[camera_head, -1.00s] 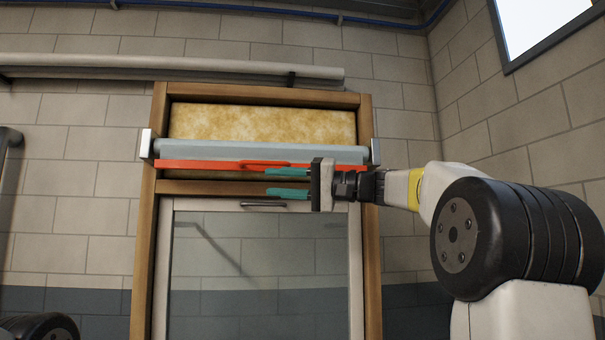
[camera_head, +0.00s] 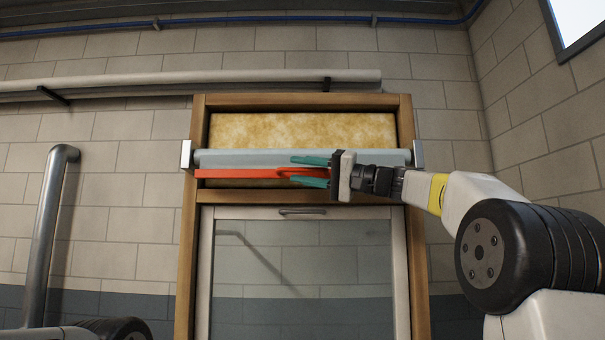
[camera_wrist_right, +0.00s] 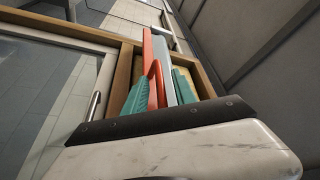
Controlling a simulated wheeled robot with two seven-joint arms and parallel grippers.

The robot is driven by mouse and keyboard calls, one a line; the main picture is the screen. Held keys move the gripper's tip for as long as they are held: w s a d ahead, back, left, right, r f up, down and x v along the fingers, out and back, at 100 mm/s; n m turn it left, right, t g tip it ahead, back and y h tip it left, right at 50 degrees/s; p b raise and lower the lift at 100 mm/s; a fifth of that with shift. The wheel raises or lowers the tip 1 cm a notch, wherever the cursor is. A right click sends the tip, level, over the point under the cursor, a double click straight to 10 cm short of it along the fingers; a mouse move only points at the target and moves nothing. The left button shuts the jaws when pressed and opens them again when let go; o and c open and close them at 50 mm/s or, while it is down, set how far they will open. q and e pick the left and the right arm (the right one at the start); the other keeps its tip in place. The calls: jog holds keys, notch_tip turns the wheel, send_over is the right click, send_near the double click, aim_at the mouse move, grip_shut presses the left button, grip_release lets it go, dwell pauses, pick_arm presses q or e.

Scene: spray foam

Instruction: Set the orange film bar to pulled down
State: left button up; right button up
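The orange film bar (camera_head: 235,173) lies level under a grey-blue roller (camera_head: 250,157) near the top of a wooden frame (camera_head: 188,255). A loop-shaped orange handle sticks out from its right part. My right gripper (camera_head: 297,170) comes in from the right with its teal fingers apart, one above and one below the handle. In the right wrist view the orange handle (camera_wrist_right: 155,88) lies between the two fingers, close to the left one. Whether a finger touches it is hard to tell. My left gripper is outside the views.
Yellowish foam (camera_head: 300,130) fills the opening above the roller. Below is a glazed window (camera_head: 270,262) with a dark handle (camera_head: 302,211). A wall pipe (camera_head: 200,77) runs above the frame. A grey vertical pipe (camera_head: 45,240) stands at the left.

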grip_shut()
dwell(1.4)
